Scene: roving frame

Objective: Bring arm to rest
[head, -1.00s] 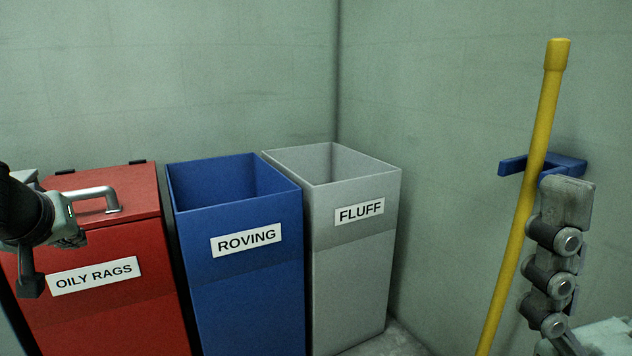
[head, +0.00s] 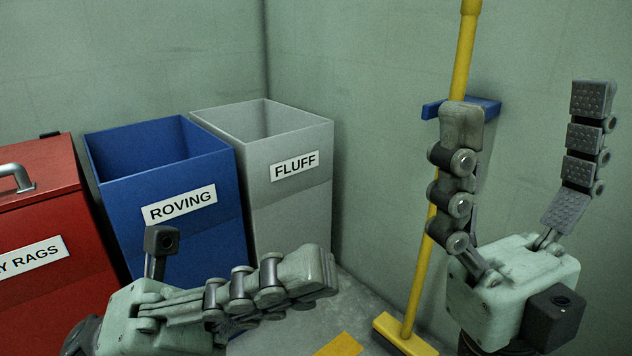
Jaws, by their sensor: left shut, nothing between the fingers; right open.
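My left gripper (head: 318,272) is at the lower middle of the head view, in front of the blue and grey bins. Its fingers lie together, pointing right, with nothing between them. My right gripper (head: 527,110) stands upright at the right, fingers pointing up and spread wide apart. It is open and empty. One of its fingers covers part of the yellow broom handle.
A red bin (head: 50,290) marked for rags has a closed lid. Open-topped bins stand beside it: blue ROVING (head: 190,250) and grey FLUFF (head: 290,215). A yellow broom (head: 462,55) leans at a blue wall holder (head: 487,107). A yellow floor marking (head: 340,346) shows below.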

